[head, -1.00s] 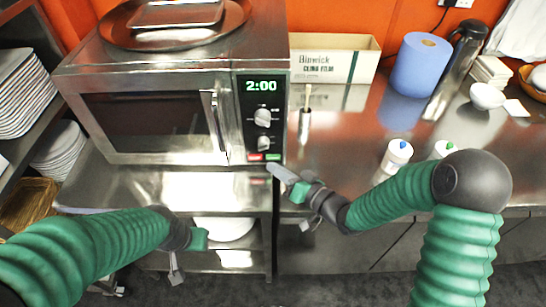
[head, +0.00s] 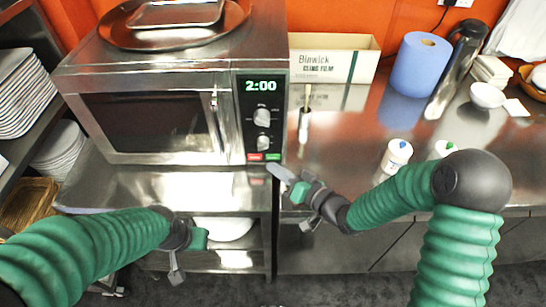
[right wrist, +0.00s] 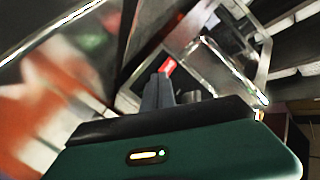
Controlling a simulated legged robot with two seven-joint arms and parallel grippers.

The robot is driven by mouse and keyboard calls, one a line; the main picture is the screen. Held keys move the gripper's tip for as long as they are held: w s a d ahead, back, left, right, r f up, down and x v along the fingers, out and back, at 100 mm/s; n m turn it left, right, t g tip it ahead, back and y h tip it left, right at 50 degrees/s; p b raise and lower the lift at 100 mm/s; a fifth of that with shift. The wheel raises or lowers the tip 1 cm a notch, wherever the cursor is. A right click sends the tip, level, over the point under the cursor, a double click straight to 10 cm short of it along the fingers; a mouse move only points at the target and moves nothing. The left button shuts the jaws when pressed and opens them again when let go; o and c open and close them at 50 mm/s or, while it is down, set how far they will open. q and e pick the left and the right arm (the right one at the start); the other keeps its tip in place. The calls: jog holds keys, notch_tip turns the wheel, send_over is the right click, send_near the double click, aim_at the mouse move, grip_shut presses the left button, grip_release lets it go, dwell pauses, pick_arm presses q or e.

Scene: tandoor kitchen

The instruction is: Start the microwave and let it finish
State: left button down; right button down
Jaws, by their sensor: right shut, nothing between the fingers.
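The microwave (head: 155,115) stands on a steel counter at the left of the head view, its door closed. Its display (head: 261,86) reads 2:00 in green. Below are two round knobs (head: 263,117), then a red button (head: 254,157) and a green button (head: 273,157) side by side. My right gripper (head: 272,170) is shut and empty, its tip just below the green button; I cannot tell if it touches. In the right wrist view the fingers (right wrist: 158,92) point toward the red button (right wrist: 169,66). My left gripper (head: 184,262) hangs low in front of the counter; its fingers are unclear.
A round tray (head: 115,36) with a metal tray lies on top of the microwave. A cling film box (head: 320,66), blue paper roll (head: 421,66), steel flask (head: 458,65) and two white bottles (head: 397,155) stand on the right counter. Plates (head: 22,95) are shelved at left.

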jog(key=shift+w, duration=0.1)
dwell(0.7)
jog(key=shift+w, duration=0.3)
